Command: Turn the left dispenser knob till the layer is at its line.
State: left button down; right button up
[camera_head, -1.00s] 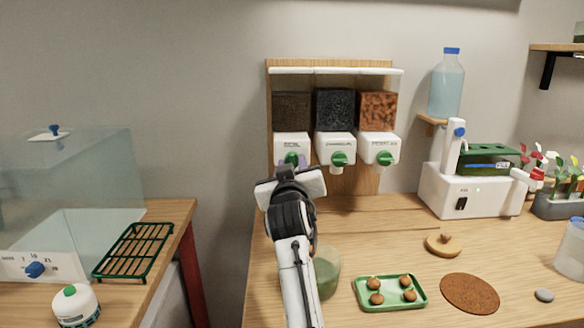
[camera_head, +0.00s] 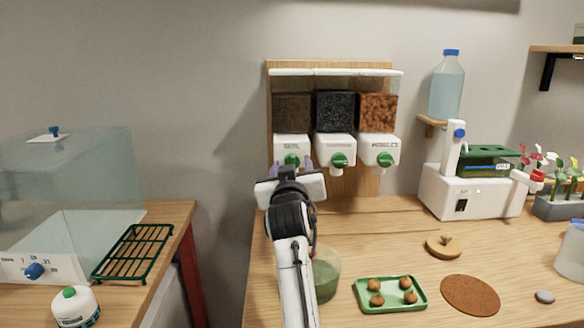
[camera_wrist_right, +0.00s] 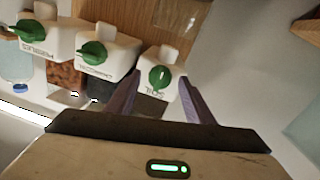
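The left dispenser (camera_head: 291,144) is a white box under a bin of brown soil (camera_head: 292,111), with a green knob (camera_head: 292,160) on its front. In the right wrist view the same knob (camera_wrist_right: 159,77) shows beyond and between my fingers, apart from both. My right gripper (camera_head: 292,169) is open and empty, just in front of this knob; its fingers also show in the wrist view (camera_wrist_right: 160,92). A clear cup (camera_head: 327,274) with a greenish look stands on the table, partly hidden by my right arm. I cannot make out its layer or line. My left gripper is not in view.
Two more dispensers with green knobs, the middle one (camera_head: 336,147) and the right one (camera_head: 379,148), stand close beside. A green tray (camera_head: 391,306) with brown balls and a brown disc (camera_head: 470,293) lie on the table. A white machine (camera_head: 465,193) stands at right.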

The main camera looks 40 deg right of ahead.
notch_tip(320, 180, up, 10)
jog(key=shift+p, duration=0.45)
dwell(0.5)
